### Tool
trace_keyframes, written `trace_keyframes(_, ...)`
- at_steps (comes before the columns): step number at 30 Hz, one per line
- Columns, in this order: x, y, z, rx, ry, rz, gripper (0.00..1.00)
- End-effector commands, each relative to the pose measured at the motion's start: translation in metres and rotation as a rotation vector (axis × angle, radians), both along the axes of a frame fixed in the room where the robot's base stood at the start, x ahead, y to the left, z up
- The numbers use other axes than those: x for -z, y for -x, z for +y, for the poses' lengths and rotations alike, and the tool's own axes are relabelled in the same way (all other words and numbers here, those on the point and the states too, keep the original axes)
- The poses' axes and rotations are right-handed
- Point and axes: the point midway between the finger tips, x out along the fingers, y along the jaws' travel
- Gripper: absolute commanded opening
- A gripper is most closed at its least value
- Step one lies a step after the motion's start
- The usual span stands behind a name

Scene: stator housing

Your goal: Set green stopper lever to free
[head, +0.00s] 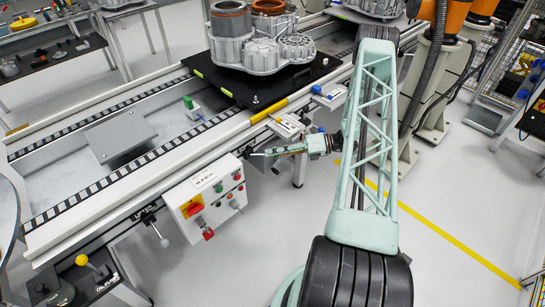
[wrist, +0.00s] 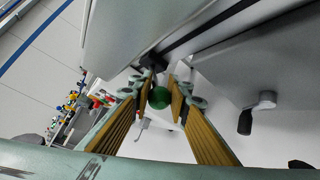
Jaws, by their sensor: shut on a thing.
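The green ball knob of the stopper lever (wrist: 159,97) shows in the wrist view between my two gold-padded fingers. My gripper (wrist: 158,100) is shut on it, with a finger on each side.
The conveyor's front rail (head: 135,185) runs close behind. A grey stator housing (head: 262,52) stands on a black pallet. A yellow-knobbed lever (head: 82,260) is at lower left. The floor in front is clear.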

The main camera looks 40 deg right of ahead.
Motion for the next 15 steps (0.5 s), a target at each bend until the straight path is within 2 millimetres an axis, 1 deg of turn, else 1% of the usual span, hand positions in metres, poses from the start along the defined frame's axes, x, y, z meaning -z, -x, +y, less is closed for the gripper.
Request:
trace_keyframes(12, 0.0003, -0.0020, -0.0013, 0.002, 0.001, 0.001, 0.00)
trace_keyframes(13, 0.0003, -0.0019, -0.0012, 0.002, 0.001, 0.001, 0.17)
trace_keyframes(15, 0.0004, -0.0019, -0.0009, 0.002, 0.001, 0.001, 0.24)
